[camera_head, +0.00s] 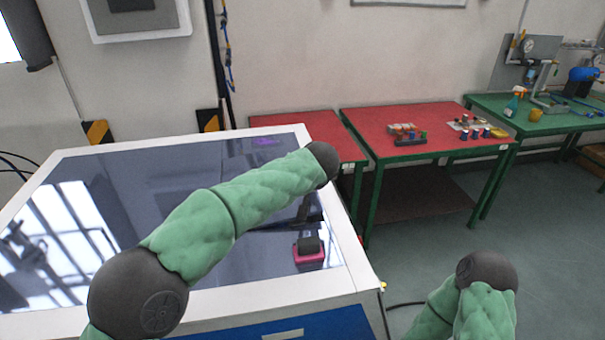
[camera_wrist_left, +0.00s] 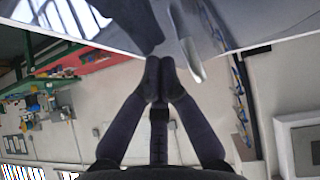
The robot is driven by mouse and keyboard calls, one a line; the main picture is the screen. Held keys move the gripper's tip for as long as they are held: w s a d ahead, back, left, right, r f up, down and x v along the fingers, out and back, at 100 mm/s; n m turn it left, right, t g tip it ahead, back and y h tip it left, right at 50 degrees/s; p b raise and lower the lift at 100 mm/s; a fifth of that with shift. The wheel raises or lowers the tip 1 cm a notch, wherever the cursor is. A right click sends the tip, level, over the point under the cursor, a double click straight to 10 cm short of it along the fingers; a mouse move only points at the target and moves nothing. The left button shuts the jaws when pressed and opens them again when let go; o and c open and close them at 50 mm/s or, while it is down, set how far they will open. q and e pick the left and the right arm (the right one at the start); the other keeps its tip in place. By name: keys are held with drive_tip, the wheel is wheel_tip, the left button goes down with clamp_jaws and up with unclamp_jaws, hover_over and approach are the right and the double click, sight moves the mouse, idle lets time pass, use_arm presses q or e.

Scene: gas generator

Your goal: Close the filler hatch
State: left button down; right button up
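The generator top (camera_head: 220,285) is a dark glossy panel in a white frame. A small pink-red fitting with a dark grey block on it (camera_head: 310,255) sits near its right edge; I cannot tell whether this is the filler hatch. My left arm reaches across the panel, and its dark gripper is hard to make out against it. In the left wrist view, the left gripper (camera_wrist_left: 159,80) has its fingertips together, with nothing visible between them. A pale curved piece (camera_wrist_left: 187,50), possibly the hatch lid, is beside the tips; contact is unclear. My right gripper is out of view.
Red tables (camera_head: 420,125) with small parts stand behind and to the right. A green bench (camera_head: 545,120) with tools is at the far right. A wall is behind.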

use_arm(q)
drive_tip(key=shift+d+f+m+y+b, duration=0.15)
drive_tip(key=shift+f+y+b, duration=0.2)
drive_tip(key=shift+f, duration=0.6)
drive_tip(key=shift+d+f+m+y+b, duration=0.2)
drive_tip(key=shift+f+y, duration=0.15)
drive_tip(key=shift+f, duration=0.55)
drive_tip(key=shift+f, duration=0.1)
drive_tip(key=shift+a, duration=0.1)
